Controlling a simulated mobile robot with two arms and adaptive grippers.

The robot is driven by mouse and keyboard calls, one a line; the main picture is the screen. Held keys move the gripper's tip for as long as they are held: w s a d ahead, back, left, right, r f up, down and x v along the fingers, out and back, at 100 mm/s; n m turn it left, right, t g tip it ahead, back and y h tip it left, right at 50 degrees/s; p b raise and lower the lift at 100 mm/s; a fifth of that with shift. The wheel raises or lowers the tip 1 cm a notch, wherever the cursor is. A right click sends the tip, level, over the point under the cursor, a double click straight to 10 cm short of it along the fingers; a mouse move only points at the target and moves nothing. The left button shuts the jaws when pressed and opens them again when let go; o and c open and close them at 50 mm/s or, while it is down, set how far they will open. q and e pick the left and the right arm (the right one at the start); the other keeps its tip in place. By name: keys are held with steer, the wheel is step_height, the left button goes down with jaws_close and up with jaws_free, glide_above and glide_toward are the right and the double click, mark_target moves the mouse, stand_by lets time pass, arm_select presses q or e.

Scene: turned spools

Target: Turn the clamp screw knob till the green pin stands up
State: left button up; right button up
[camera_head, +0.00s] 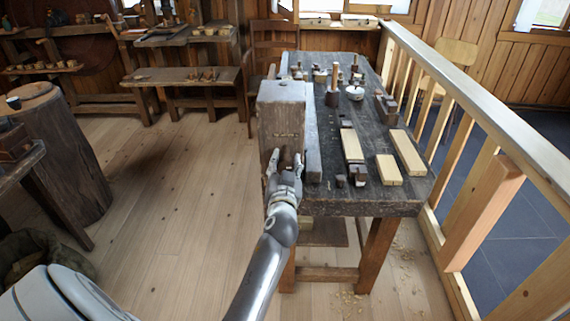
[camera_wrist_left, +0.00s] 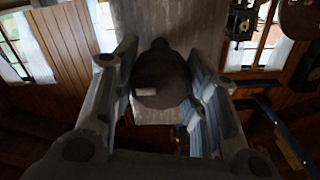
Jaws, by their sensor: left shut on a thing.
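The clamp screw knob is a dark brown rounded knob (camera_wrist_left: 160,78) on the front of a grey wooden block (camera_head: 282,112) at the left edge of the workbench. My left gripper (camera_head: 285,162) reaches up to this block, its fingers on either side of the knob (camera_head: 287,157). In the left wrist view the knob sits between the two fingers (camera_wrist_left: 162,88), with a small pale mark on its face. The gripper is shut on it. I cannot make out a green pin in either view. My right gripper is not in view.
The workbench (camera_head: 345,208) carries pale wood pieces (camera_head: 407,152), a round white-topped pot (camera_head: 355,92) and several small tools. A wooden railing (camera_head: 470,95) runs along its right side. A tree-stump block (camera_head: 65,150) stands at left. The plank floor (camera_head: 185,200) between is clear.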

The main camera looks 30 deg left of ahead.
arm_select(q)
steer(key=shift+c, duration=1.1)
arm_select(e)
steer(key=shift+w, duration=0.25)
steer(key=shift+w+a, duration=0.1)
